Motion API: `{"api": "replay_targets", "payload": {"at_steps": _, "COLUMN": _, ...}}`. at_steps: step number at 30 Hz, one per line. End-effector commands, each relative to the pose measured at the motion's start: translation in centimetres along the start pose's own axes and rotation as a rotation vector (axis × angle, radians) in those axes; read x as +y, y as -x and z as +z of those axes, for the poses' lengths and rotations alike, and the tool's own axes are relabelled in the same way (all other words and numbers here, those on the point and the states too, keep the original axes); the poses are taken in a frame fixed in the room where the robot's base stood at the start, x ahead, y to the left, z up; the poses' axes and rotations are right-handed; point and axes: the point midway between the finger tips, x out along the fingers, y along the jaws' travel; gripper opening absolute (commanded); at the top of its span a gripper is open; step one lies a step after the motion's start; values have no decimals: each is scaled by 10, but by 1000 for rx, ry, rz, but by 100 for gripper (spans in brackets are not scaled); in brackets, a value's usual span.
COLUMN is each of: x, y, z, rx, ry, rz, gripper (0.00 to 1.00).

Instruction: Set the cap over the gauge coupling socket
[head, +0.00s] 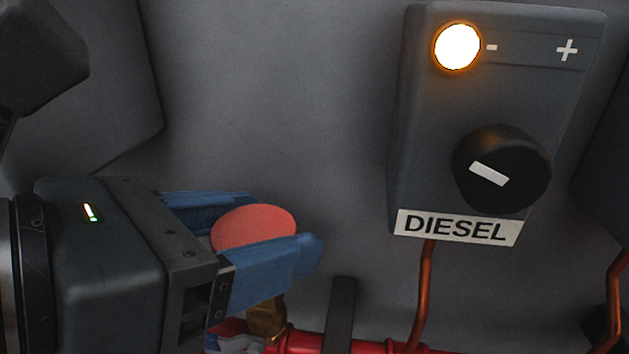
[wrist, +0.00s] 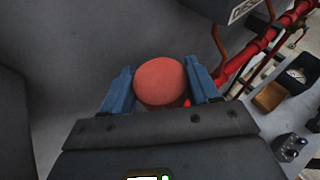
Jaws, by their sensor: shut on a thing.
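My gripper (head: 283,232) has blue fingers shut on a round red cap (head: 252,228), holding it between the two fingertips. In the wrist view the cap (wrist: 160,82) sits between both fingers (wrist: 160,90), its round face toward the camera. In the head view the cap is held above a brass fitting (head: 266,318) on the red pipe, apart from it as far as I can see. The gauge coupling socket cannot be made out for certain; the gripper and cap hide part of the area below.
A grey control box labelled DIESEL (head: 458,228) with a black knob (head: 500,168) and lit lamp (head: 457,46) hangs at the right. Copper tubes (head: 422,290) run down to a red pipe (head: 320,343).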

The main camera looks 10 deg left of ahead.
Motion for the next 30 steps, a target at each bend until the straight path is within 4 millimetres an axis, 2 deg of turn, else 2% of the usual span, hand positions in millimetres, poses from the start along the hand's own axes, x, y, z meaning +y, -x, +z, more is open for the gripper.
{"api": "replay_targets", "payload": {"at_steps": 30, "x": 0, "y": -6, "z": -13, "rx": -1, "ry": 0, "rz": 0, "gripper": 26}}
